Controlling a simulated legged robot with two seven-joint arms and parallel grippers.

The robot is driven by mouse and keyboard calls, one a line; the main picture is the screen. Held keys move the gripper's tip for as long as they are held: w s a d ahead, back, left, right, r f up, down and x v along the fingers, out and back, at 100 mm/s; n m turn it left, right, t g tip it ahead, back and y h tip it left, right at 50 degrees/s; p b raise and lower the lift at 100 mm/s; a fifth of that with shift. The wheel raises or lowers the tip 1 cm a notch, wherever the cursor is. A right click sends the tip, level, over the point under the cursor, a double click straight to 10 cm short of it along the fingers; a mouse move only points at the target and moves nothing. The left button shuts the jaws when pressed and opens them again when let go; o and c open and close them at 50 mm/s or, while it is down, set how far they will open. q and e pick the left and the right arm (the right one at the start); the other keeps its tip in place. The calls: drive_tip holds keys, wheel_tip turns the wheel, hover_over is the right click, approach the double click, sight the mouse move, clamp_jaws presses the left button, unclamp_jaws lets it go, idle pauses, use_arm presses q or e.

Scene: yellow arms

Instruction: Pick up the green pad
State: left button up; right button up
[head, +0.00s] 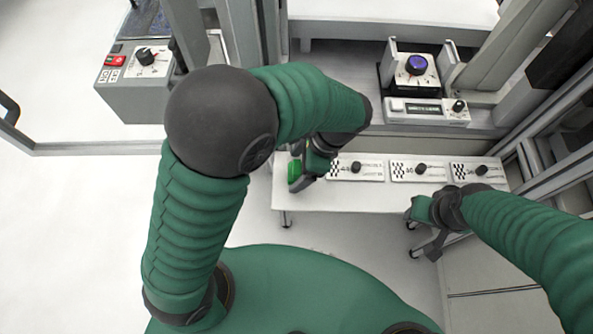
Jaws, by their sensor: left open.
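The green pad (294,171) is a small bright green patch at the left end of the white bench (300,203). My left gripper (307,176) reaches down from above, just right of the pad and close against it. It is open. The wrist hides part of that area, and I cannot tell whether a finger touches the pad. My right gripper (423,230) is at the bench's front edge on the right, apart from the pad. Its fingers are too small and dark to tell their state.
On the bench stand several white panels with black knobs (356,168) and checkered markings. Behind it is a device with a blue knob (416,65). A grey control box (140,85) is at the left. Metal frames stand at the right. White floor (75,220) is clear at left.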

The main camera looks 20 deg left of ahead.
use_arm(q)
drive_tip(key=shift+d, duration=0.3)
drive_tip(key=shift+a+f, duration=0.1)
drive_tip(key=shift+a, duration=0.45)
drive_tip(key=c, duration=0.6)
drive_tip(key=shift+a, duration=0.1)
drive_tip(key=c, duration=0.4)
drive_tip(key=shift+d, duration=0.25)
drive_tip(key=c, duration=0.5)
drive_tip(key=shift+o, duration=0.2)
drive_tip(key=shift+d, duration=0.15)
